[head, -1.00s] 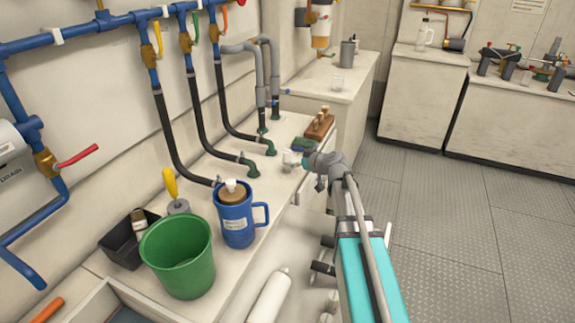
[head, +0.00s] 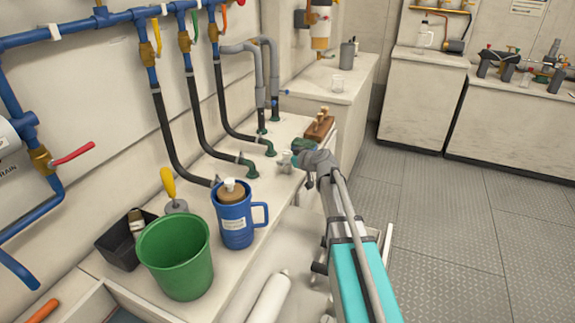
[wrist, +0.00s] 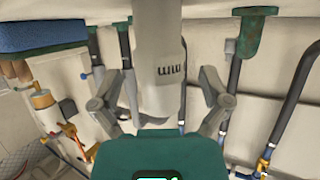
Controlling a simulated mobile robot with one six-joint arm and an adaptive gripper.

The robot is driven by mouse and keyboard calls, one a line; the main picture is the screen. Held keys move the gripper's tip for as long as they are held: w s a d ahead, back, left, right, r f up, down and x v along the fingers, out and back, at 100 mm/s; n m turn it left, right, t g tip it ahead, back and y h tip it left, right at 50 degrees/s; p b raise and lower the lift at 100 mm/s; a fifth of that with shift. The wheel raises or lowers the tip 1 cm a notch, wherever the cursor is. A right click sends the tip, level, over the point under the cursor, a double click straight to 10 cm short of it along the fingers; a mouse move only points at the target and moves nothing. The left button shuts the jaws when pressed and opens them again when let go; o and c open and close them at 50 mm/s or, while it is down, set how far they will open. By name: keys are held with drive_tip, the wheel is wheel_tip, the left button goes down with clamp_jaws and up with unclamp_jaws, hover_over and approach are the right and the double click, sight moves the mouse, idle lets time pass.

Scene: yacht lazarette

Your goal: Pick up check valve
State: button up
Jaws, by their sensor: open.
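A pale grey-white cylinder with dark marks (wrist: 160,65), which looks like the check valve, stands between my fingers in the wrist view. In the head view a small pale piece (head: 287,161) shows on the counter just left of my gripper (head: 297,160), mostly too small to make out. My gripper (wrist: 160,105) is open, with one finger on each side of the cylinder. I cannot tell whether either finger touches it.
A brown block with pegs (head: 319,127) stands just behind my gripper. Black hoses run into green fittings (head: 247,168) on the counter (head: 215,165). A blue jug (head: 234,222), a green bucket (head: 176,262) and a black bin (head: 121,249) stand nearer. Floor at right is clear.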

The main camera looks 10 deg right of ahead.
idle(0.6)
clamp_jaws()
drive_tip(key=shift+r, duration=0.1)
idle(0.4)
wheel_tip(320, 180, up, 2)
drive_tip(key=p, duration=0.3)
drive_tip(key=shift+r, duration=0.25)
drive_tip(key=s+d+r+p, duration=0.8)
drive_tip(key=s+r+p, duration=0.2)
drive_tip(key=s, duration=0.1)
drive_tip(key=shift+d+r, duration=0.15)
drive_tip(key=shift+d, duration=0.1)
idle(0.3)
